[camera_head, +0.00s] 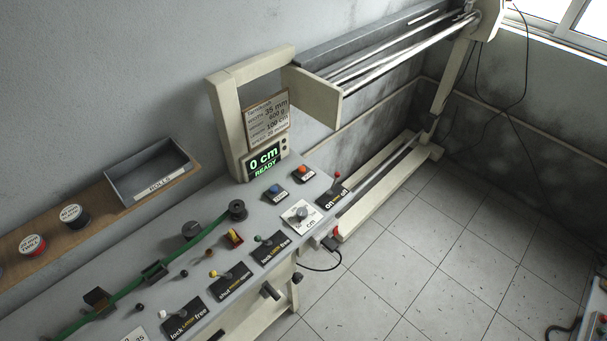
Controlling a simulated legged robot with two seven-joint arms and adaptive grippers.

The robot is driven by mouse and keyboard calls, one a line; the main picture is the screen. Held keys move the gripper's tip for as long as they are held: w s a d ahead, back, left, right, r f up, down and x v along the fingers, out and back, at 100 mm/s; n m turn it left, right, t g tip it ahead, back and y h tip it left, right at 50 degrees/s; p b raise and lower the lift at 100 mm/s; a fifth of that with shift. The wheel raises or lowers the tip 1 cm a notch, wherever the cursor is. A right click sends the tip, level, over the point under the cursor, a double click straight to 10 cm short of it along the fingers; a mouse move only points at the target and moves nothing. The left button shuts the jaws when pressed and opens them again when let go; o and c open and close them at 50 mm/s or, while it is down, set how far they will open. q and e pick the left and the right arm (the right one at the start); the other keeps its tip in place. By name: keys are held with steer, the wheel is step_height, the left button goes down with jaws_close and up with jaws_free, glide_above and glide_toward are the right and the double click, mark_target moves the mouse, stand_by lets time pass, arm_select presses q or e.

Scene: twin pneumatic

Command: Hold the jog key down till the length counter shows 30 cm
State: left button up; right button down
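The length counter (264,160) is a lit green display on the cream post of the machine. It reads "0 cm" and "READY". A blue button (275,189) and an orange-red button (302,170) stand on the grey panel just below the display, each on a dark labelled plate. Their labels are too small to read, so I cannot tell which one is the jog key. Neither of my grippers shows in the head view.
The grey panel (228,258) carries a dial (301,213), several small levers with lock/free plates, and a green strap (116,296). A grey ROLLS bin (151,171) and labelled spools stand on the wooden shelf (100,212). Tiled floor (430,260) lies open at right.

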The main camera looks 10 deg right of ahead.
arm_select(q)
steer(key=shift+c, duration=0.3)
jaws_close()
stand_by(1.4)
